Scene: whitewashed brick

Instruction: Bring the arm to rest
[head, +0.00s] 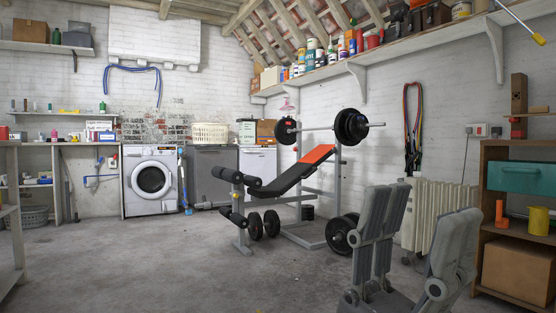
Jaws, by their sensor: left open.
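My left gripper (424,207) is at the lower right of the head view, with its grey fingers pointing up. The fingers stand well apart, and nothing is held between them. The gripper is in front of a white radiator (430,208), which shows partly behind and between the fingers. The lower part of the gripper is cut off by the bottom edge of the picture. My right gripper is not in view.
A weight bench (292,172) with a barbell (352,127) stands mid-room, with weight plates on the floor. A wooden shelf unit (495,152) stands close on the right. A washing machine (151,182) is at the back wall. The concrete floor (150,265) at front left is clear.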

